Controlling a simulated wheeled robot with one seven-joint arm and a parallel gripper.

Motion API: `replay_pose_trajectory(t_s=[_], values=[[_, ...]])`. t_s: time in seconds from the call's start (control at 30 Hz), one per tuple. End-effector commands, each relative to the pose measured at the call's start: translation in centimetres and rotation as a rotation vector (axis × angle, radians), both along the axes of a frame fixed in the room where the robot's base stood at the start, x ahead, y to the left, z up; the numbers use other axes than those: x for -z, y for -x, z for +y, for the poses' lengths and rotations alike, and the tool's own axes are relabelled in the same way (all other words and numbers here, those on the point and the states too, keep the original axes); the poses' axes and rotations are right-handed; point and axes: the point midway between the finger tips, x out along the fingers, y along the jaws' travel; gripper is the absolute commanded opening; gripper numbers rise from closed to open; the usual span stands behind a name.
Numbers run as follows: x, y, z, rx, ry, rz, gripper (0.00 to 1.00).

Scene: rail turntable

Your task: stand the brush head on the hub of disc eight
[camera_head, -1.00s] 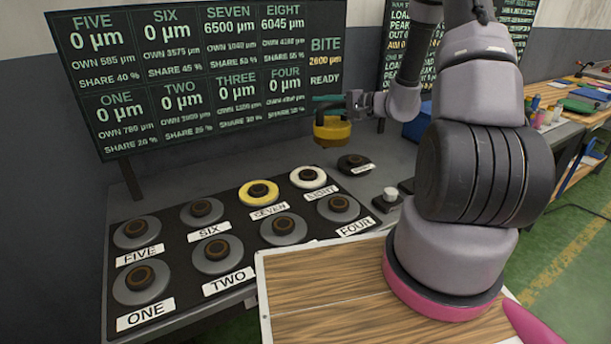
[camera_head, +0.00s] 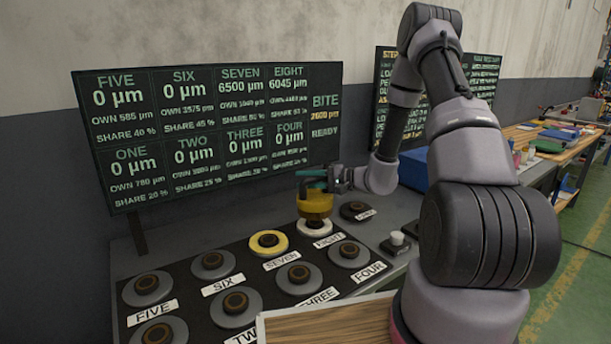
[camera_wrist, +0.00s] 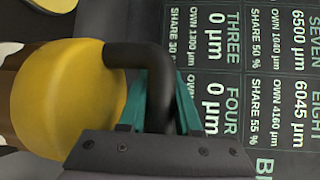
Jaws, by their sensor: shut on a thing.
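The brush head is a yellow round body (camera_head: 315,205) with a dark bent handle. My gripper (camera_head: 312,174) is shut on that handle, its teal fingers around it. In the head view the brush head is upright over the white disc eight (camera_head: 314,228), close above or touching it; I cannot tell which. The brush head hides the hub of disc eight. In the wrist view the brush head (camera_wrist: 65,98) fills the left side, and the dark handle runs between the teal fingers (camera_wrist: 160,105).
Yellow disc seven (camera_head: 284,241) is to the left, and grey disc four (camera_head: 365,254) is in front. A dark round stand (camera_head: 356,210) is behind right. A white button (camera_head: 397,238) is at the right. The score board (camera_head: 210,130) stands behind the discs.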

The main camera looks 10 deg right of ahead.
Motion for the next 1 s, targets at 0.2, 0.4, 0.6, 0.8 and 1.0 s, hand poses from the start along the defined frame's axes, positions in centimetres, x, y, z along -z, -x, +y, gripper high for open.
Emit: replay_pose_trajectory(t_s=[0.2, 0.4, 0.6, 0.8, 1.0], values=[[2.8, 0.0, 0.0, 0.001, -0.003, 0.001, 0.0], [3.7, 0.0, 0.0, 0.0, -0.001, -0.002, 0.0], [3.7, 0.0, 0.0, 0.0, -0.001, -0.002, 0.0], [4.1, 0.0, 0.0, 0.0, 0.0, 0.001, 0.55], [4.1, 0.0, 0.0, 0.0, 0.0, 0.001, 0.62]])
